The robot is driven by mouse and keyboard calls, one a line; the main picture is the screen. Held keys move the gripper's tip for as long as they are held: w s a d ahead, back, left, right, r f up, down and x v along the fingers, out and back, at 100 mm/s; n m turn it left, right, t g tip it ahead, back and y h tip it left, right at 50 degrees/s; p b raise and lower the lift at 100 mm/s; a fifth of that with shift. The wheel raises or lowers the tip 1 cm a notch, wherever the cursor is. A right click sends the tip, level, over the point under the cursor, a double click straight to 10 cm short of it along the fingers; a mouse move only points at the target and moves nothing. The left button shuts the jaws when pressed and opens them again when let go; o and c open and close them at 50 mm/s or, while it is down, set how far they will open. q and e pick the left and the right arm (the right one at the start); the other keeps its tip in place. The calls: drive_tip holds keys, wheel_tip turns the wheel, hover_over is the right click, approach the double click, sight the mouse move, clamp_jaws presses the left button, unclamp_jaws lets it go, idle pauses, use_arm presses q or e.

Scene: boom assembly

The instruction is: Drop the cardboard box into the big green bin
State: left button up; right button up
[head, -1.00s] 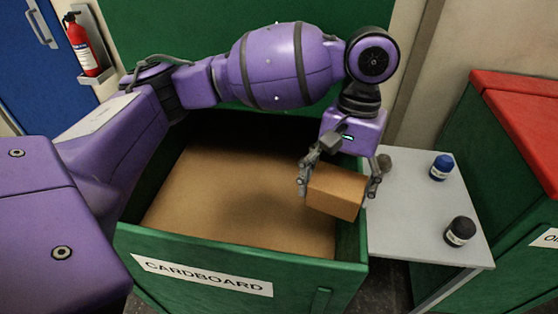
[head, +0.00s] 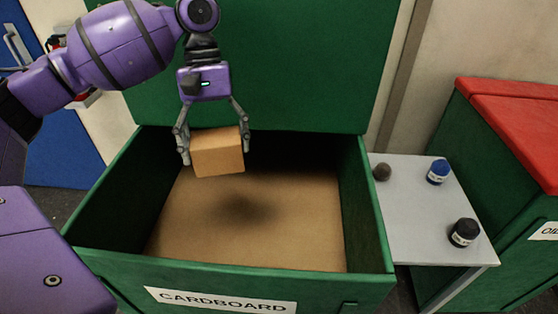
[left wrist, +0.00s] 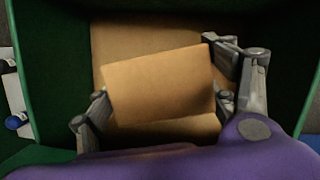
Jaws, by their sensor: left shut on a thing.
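The small brown cardboard box (head: 217,153) hangs in my left gripper (head: 213,145), which is shut on its two sides. The big green bin (head: 375,205), labelled CARDBOARD, stands open below with its lid raised at the back. The box is over the bin's opening, toward the back left, and a shadow lies on the brown bottom. In the left wrist view the box (left wrist: 160,84) sits between the fingers (left wrist: 165,95), with the bin's brown bottom and green walls (left wrist: 50,75) behind it. My right gripper is not in view.
A grey side table (head: 415,225) right of the bin holds a blue-capped jar (head: 438,172), a black-capped jar (head: 464,233) and a small brown round thing (head: 382,172). A green bin with a red lid (head: 520,115) stands farther right. A blue door (head: 55,150) is at left.

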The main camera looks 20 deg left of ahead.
use_arm(q)
wheel_tip(320, 180, down, 5)
drive_tip(key=shift+a+r+b, duration=0.1)
drive_tip(key=shift+r+b, duration=0.1)
drive_tip(key=shift+b, duration=0.75)
drive_tip(key=shift+f+b, duration=0.45)
drive_tip(key=shift+f, duration=0.15)
drive_tip(key=o, duration=1)
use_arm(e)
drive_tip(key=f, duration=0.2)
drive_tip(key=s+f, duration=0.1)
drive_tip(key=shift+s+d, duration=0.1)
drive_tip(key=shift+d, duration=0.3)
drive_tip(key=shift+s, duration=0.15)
use_arm(q)
drive_tip(key=shift+r, duration=0.1)
drive_tip(key=v, duration=1.1)
drive_tip(key=shift+w+r, duration=0.15)
drive_tip(key=shift+r, duration=0.25)
